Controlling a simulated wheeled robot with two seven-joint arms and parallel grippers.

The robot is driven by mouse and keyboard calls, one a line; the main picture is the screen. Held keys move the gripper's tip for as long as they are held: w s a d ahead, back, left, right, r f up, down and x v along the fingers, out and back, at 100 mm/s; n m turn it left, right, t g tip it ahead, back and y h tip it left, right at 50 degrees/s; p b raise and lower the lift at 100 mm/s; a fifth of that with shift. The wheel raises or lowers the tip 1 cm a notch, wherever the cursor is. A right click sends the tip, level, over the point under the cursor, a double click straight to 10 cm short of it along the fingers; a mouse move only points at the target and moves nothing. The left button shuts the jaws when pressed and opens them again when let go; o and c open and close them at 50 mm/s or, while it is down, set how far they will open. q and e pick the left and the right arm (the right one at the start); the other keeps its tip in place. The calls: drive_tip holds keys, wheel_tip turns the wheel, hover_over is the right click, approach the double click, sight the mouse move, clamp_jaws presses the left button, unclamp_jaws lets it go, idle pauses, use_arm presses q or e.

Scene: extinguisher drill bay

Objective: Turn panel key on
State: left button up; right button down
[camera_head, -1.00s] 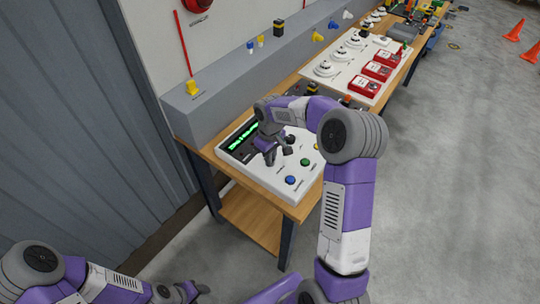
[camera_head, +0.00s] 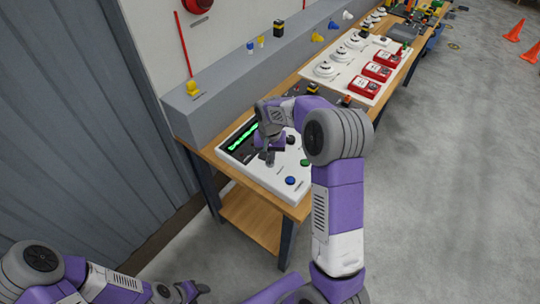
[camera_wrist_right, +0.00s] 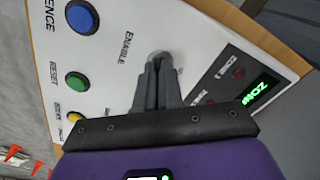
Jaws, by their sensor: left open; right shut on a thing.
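The white control panel (camera_head: 277,182) lies on the wooden bench, with a green-lit display (camera_head: 243,137) at its left edge. My right gripper (camera_head: 269,160) is low over the panel. In the right wrist view its fingers (camera_wrist_right: 158,68) are closed together at the spot beside the ENABLE label, shut on the panel key. The key is almost wholly hidden between the fingertips, so its turn angle cannot be read. My left gripper (camera_head: 194,291) is open and empty, low at the bottom left, away from the bench.
A blue button (camera_wrist_right: 82,17), a green button (camera_wrist_right: 77,81) and a yellow button (camera_wrist_right: 75,117) sit beside the gripper on the panel. A grey ledge (camera_head: 215,100) runs behind the bench. Red call points (camera_head: 376,71) stand further along.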

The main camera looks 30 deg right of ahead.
drive_tip(key=shift+m, duration=0.7)
drive_tip(key=c, duration=1.3)
unclamp_jaws()
drive_tip(key=shift+r, duration=0.15)
wheel_tip(320, 180, up, 7)
drive_tip(key=shift+r+p, duration=0.2)
drive_tip(key=shift+p, duration=0.4)
